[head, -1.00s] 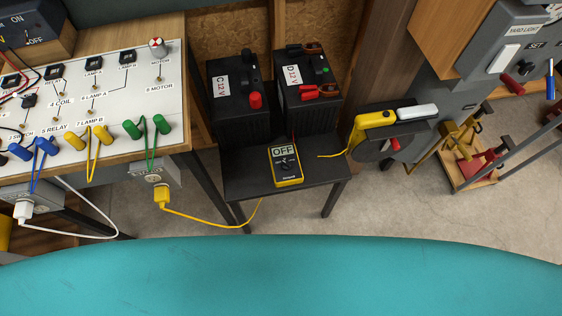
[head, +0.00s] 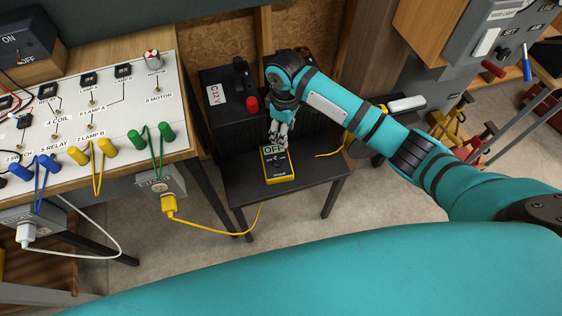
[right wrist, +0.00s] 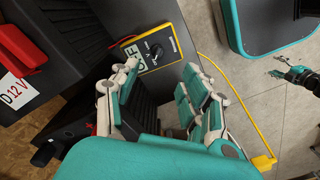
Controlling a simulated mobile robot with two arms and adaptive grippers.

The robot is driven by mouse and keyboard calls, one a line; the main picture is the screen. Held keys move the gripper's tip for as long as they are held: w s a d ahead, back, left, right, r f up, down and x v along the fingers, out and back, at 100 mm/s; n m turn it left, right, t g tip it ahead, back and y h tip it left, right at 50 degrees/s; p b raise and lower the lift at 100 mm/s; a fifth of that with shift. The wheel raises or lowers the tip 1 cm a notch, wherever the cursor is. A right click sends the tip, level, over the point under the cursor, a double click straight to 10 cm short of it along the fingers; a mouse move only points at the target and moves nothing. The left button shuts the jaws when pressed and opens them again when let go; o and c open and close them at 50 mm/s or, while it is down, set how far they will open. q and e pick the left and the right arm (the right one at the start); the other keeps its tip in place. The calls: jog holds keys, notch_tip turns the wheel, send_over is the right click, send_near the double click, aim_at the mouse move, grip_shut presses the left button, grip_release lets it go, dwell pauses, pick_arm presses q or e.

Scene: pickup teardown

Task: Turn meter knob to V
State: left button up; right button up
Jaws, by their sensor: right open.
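The yellow meter (head: 279,167) lies on the dark low table, and its display reads OFF. My right gripper (head: 277,138) is over the far end of the meter in the head view, fingers pointing down. In the right wrist view my right gripper (right wrist: 152,98) is open and empty, with the meter (right wrist: 148,53) beyond its fingertips. The meter's dark round knob (right wrist: 155,50) shows there, apart from the fingers. What I take to be my left gripper (right wrist: 272,66) is small at the right of the wrist view; its opening is unclear.
Black batteries stand behind the meter; one (head: 225,110) is clear and the other is mostly hidden by my right arm. The table (head: 240,190) has bare room left of the meter. A switch panel (head: 110,120) stands left, with a yellow cable (head: 210,229) hanging below.

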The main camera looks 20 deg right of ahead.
aim_at(284, 167)
notch_tip(284, 167, down, 17)
jog(key=shift+b, duration=1.15)
